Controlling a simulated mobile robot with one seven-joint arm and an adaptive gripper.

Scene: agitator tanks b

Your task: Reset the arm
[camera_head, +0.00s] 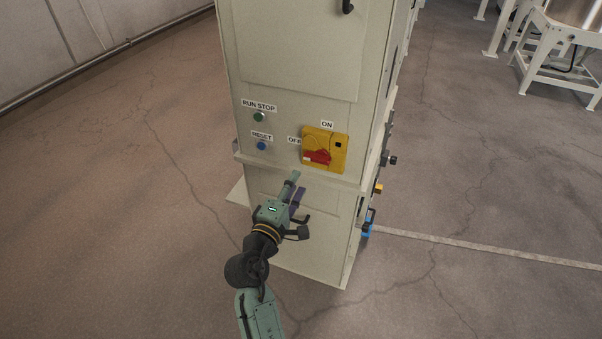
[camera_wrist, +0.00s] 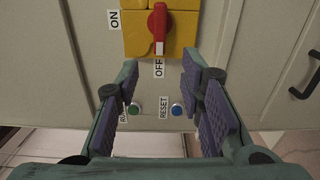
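My gripper (camera_head: 296,187) is in front of the cabinet, just below the yellow switch plate, in the head view. In the wrist view my gripper (camera_wrist: 160,76) is open, its two purple-padded fingers wide apart with nothing between them. My arm reaches up from the bottom of the head view. Whether the fingers touch the cabinet cannot be told.
The beige cabinet (camera_head: 300,85) carries a yellow switch plate (camera_head: 338,153) with a red handle (camera_wrist: 158,24) pointing at OFF. A green button (camera_head: 259,117) and a blue RESET button (camera_head: 261,146) are left of it. Floor to the left is clear.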

